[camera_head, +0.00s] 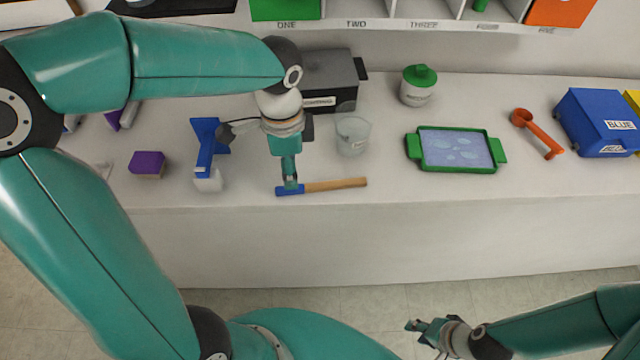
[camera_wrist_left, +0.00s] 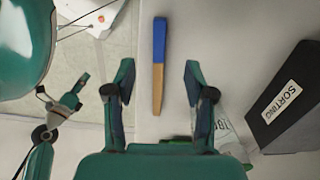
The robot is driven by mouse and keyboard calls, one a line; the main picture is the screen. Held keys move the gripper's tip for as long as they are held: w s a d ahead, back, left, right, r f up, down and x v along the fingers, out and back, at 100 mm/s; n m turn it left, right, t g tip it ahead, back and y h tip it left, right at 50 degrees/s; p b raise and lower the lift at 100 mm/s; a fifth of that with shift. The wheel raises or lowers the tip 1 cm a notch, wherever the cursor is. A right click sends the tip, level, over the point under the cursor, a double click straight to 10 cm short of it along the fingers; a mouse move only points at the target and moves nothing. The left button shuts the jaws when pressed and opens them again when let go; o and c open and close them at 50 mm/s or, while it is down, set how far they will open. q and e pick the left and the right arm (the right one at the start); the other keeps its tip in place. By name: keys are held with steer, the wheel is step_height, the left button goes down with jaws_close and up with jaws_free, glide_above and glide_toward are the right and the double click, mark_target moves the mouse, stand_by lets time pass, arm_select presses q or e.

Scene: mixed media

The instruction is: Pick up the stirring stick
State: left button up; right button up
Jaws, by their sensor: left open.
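The stirring stick (camera_head: 338,184) lies flat near the front edge of the white counter, with a wooden shaft and a blue end. My left gripper (camera_head: 290,184) points down over its blue end, partly covering it in the head view. In the left wrist view the stick (camera_wrist_left: 158,92) lies between the two spread fingers of my left gripper (camera_wrist_left: 158,72), which are open and empty. How high they are above it is hard to tell. My right gripper (camera_head: 420,331) is low in front of the counter, with its fingers apart and nothing in them.
A clear beaker (camera_head: 352,137) and a dark sorting box (camera_head: 330,80) stand behind the stick. A blue stand (camera_head: 207,145) and a purple block (camera_head: 147,163) are to the left. A green tray (camera_head: 457,148) and an orange scoop (camera_head: 538,132) are to the right.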

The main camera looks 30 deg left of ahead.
mark_target(321, 187)
arm_select(q)
steer(key=shift+w+d+f, duration=0.1)
steer(key=shift+d+f, duration=0.05)
steer(key=shift+f, duration=3.05)
jaws_close()
steer(key=shift+r+p, duration=0.15)
steer(key=shift+p, duration=0.15)
